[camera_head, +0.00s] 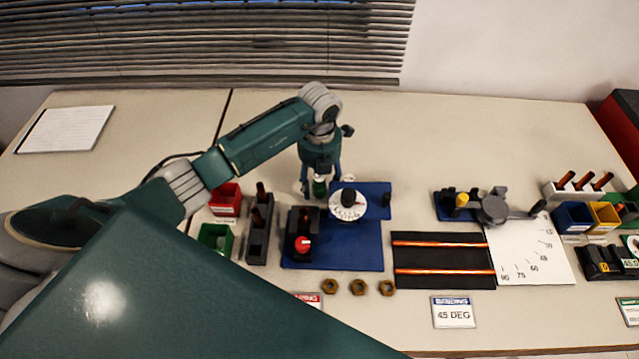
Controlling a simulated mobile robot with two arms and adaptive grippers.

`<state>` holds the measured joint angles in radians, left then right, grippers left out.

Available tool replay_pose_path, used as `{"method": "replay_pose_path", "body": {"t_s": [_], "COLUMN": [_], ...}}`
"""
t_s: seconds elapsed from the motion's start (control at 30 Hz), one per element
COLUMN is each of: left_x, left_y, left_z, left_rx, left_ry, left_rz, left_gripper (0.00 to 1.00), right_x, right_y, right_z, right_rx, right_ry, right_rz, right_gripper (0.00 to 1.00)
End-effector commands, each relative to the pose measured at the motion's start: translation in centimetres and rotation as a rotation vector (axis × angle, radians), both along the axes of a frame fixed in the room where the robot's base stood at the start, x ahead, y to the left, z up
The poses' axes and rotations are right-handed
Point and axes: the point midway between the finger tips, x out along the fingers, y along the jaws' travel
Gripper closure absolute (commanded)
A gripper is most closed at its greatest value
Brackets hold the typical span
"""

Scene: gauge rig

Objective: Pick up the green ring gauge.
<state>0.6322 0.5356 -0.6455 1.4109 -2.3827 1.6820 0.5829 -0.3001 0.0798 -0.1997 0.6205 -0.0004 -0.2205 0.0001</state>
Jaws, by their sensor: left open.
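My left gripper (320,188) points down over the back left of the blue fixture plate, its fingers spread apart. A small green piece (320,187) shows between the fingertips; it appears to be the green ring gauge. It is partly hidden by the gripper, and I cannot tell whether the fingers touch it. My right gripper is not in view.
A white dial (347,205) stands just right of the gripper on the blue plate (345,250). Red (226,199) and green (215,238) bins sit to the left. Several brass nuts (358,287) lie in front.

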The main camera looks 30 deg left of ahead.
Motion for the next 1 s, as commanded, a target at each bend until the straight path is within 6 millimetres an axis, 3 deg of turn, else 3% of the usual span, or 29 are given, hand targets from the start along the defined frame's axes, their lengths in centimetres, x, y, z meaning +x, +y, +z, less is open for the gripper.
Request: {"method": "replay_pose_path", "body": {"t_s": [0.03, 0.3, 0.73, 0.87, 1.0], "left_x": [0.0, 0.0, 0.1, 0.2, 0.2], "left_y": [0.0, 0.0, 0.0, 0.0, 0.1], "left_z": [0.0, 0.0, 1.0, 2.8, 6.0], "left_rx": [0.0, 0.0, -0.002, 0.0, 0.001], "left_ry": [0.0, 0.0, -0.003, -0.005, -0.008], "left_rz": [0.0, 0.0, 0.0, -0.001, -0.001], "left_gripper": [0.5, 0.99, 1.0, 1.0, 1.0], "right_x": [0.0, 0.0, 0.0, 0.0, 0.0], "right_y": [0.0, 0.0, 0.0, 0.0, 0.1], "right_z": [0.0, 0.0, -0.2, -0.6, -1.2], "right_rx": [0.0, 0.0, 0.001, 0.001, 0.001], "right_ry": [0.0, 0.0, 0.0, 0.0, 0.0], "right_rz": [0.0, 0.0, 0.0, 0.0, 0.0], "right_gripper": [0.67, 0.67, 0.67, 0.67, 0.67]}}
